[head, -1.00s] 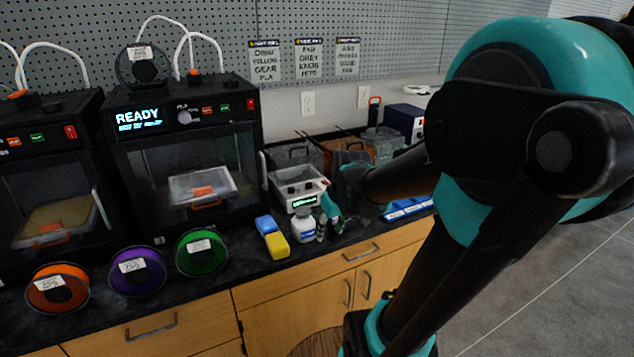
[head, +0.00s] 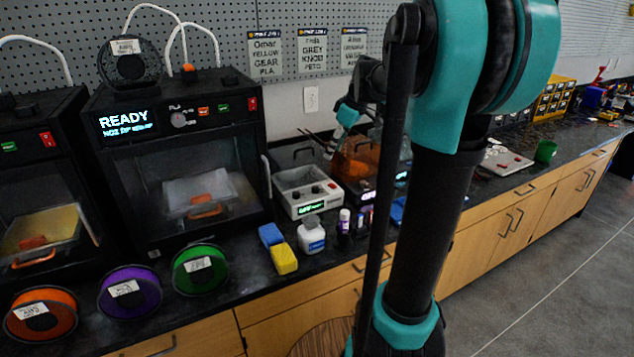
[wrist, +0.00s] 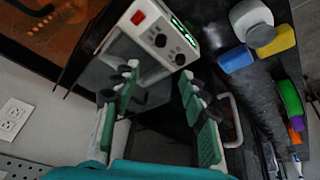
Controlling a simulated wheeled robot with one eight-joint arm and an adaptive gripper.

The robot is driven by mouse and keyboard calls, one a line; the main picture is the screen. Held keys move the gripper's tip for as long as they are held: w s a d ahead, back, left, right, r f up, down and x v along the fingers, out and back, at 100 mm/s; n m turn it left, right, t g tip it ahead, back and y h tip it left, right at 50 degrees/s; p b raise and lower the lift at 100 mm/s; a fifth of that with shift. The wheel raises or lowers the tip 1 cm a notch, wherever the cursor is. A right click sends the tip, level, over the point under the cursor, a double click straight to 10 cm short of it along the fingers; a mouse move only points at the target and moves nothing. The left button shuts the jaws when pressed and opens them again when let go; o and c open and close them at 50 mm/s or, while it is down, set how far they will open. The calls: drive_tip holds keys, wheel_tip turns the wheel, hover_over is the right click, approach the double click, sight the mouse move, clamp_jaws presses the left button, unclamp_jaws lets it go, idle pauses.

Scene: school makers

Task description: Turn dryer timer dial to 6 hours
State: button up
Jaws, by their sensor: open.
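A unit with a white control face and a dark, see-through top (head: 306,192) stands on the counter right of the printer; I take it for the dryer. My gripper (wrist: 160,85) is open and empty, apart from both dials. In the head view my gripper (head: 342,128) is raised above and behind the unit.
A white bottle (head: 311,234) and blue and yellow blocks (head: 278,249) stand in front of the unit. An orange see-through box (head: 357,157) is right of it. The printer (head: 180,155) reads READY. Filament spools (head: 198,269) line the counter edge.

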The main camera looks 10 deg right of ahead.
sight(316, 187)
drive_tip(key=x, duration=1.7)
drive_tip(key=shift+s+d+f, duration=0.1)
drive_tip(key=shift+c, duration=0.6)
clamp_jaws()
